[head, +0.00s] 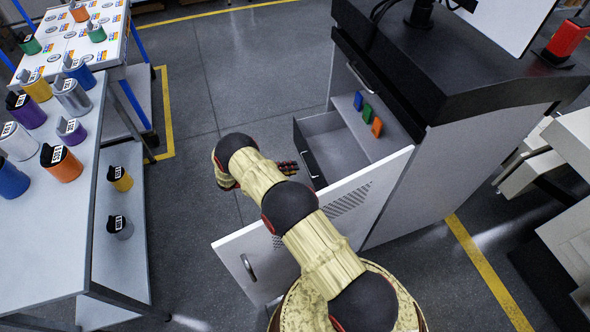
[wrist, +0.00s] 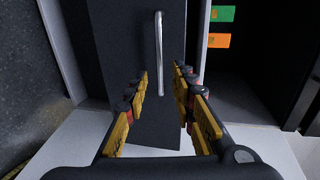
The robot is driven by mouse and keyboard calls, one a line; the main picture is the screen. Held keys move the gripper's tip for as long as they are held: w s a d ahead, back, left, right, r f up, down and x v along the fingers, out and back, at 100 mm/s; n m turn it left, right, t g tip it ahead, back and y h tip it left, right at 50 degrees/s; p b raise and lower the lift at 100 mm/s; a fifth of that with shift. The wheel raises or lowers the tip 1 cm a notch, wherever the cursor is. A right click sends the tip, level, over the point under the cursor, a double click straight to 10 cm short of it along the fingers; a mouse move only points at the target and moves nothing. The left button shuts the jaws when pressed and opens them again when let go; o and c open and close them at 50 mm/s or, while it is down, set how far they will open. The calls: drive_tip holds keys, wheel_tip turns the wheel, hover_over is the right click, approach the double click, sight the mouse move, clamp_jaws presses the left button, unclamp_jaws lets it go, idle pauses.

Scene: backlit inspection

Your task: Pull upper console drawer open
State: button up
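The console (head: 400,180) stands at right in the head view. A drawer (head: 335,150) below its row of coloured tags is pulled out, and its light interior is empty. Above the tags, a dark shut front carries a silver handle (head: 360,78). My gripper (head: 288,168) is just outside the open drawer's dark front. In the wrist view that dark front (wrist: 115,50) fills the middle, with a vertical silver handle (wrist: 159,50). My gripper (wrist: 160,85) is open, its fingers apart on either side of the handle's lower end. Contact cannot be told.
Green (wrist: 222,14) and orange (wrist: 217,41) tags show right of the drawer front. A table (head: 60,240) with several canisters is at left. Floor (head: 230,75) beyond the gripper is clear.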

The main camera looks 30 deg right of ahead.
sight(307, 166)
drive_tip(key=shift+b+x, duration=0.9)
drive_tip(key=shift+x, duration=3)
drive_tip(key=c, duration=0.4)
clamp_jaws()
